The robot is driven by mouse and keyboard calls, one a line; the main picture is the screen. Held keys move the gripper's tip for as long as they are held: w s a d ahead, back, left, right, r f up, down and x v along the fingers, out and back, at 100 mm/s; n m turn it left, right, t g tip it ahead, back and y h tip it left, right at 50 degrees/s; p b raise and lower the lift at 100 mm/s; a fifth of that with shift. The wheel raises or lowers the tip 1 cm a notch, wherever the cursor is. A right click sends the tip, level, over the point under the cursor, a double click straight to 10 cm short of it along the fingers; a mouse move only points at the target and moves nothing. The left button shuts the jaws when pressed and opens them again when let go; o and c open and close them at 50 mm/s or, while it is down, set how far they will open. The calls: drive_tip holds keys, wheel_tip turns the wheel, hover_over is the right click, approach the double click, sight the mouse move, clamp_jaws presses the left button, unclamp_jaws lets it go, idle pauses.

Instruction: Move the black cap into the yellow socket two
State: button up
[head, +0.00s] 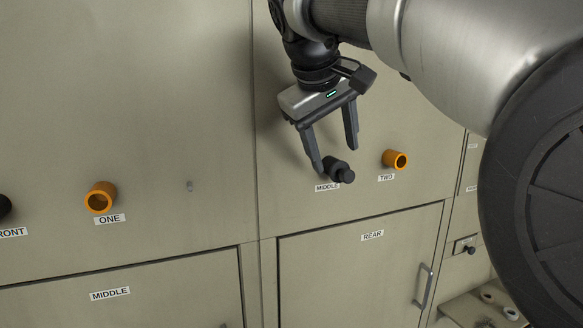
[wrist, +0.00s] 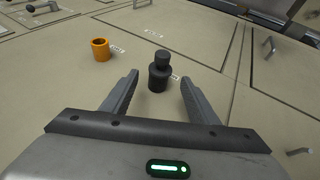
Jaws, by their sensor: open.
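The black cap (head: 338,171) sticks out from the beige panel above a MIDDLE label, upright to the panel face. In the wrist view the cap (wrist: 158,74) stands between and slightly beyond my fingertips. My gripper (head: 337,159) is open, with a finger on either side of the cap's line and a gap around it; whether a fingertip touches the cap is unclear in the head view. The yellow-orange socket two (head: 396,159) is just right of the cap, above its TWO label, open and empty. An orange socket (wrist: 101,50), seemingly the same one, shows left in the wrist view.
Another orange socket (head: 100,197), labelled ONE, is on the left panel. A dark knob (head: 4,205) is cut off at the left edge. The REAR door (head: 350,275) with its handle (head: 423,286) lies below. The panel around the cap is mostly flat and clear.

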sight(337, 164)
drive_tip(key=x, duration=0.5)
drive_tip(key=c, duration=1.1)
drive_tip(key=shift+s+d+b, duration=0.25)
drive_tip(key=shift+s+b, duration=0.15)
drive_tip(key=shift+s, duration=0.4)
drive_tip(key=shift+s+d+b, duration=0.25)
drive_tip(key=shift+s+b, duration=0.1)
drive_tip(key=shift+s, duration=0.4)
drive_tip(key=shift+s+d+b, duration=0.25)
drive_tip(key=shift+s+b, duration=0.15)
drive_tip(key=shift+s, duration=0.4)
drive_tip(key=s+d+b, duration=0.3)
drive_tip(key=s, duration=0.6)
drive_tip(key=shift+s, duration=0.3)
